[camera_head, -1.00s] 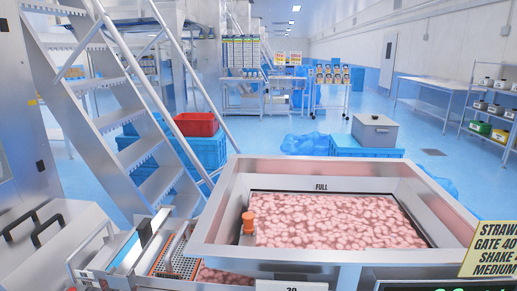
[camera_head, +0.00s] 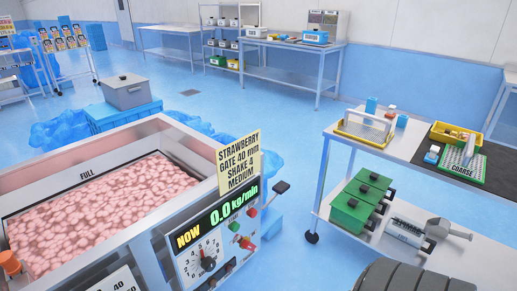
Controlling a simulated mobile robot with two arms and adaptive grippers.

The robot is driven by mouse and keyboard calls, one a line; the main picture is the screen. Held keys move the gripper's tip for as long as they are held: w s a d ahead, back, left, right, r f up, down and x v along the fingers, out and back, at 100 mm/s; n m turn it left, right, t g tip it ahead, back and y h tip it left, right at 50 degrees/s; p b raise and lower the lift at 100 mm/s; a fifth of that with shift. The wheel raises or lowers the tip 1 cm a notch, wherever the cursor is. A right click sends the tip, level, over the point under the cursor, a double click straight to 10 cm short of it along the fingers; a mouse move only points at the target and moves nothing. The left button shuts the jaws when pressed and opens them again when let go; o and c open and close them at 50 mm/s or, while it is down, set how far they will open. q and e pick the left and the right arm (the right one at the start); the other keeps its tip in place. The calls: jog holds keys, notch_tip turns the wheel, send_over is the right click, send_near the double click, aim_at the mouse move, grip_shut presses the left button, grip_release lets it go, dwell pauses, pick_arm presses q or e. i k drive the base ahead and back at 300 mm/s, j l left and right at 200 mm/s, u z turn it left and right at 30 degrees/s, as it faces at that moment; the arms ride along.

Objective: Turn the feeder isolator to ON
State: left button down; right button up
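The feeder hopper (camera_head: 150,133) is a steel box filled with pink strawberry pieces, at the left of the head view. Its control panel (camera_head: 171,265) faces right. A black-ended lever (camera_head: 281,187) sticks out beyond the panel's right edge. I cannot tell which control is the isolator, and no ON or OFF mark is readable. Neither of my grippers is in view.
A yellow card (camera_head: 238,164) stands above the panel. A steel cart (camera_head: 395,151) at right holds trays, green boxes (camera_head: 362,202) and a "COARSE" plate (camera_head: 462,168). A dark ribbed thing (camera_head: 410,279) is at bottom right. Blue floor lies clear between feeder and cart.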

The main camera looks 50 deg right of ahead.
aim_at(247, 243)
jog(key=z, duration=1.45)
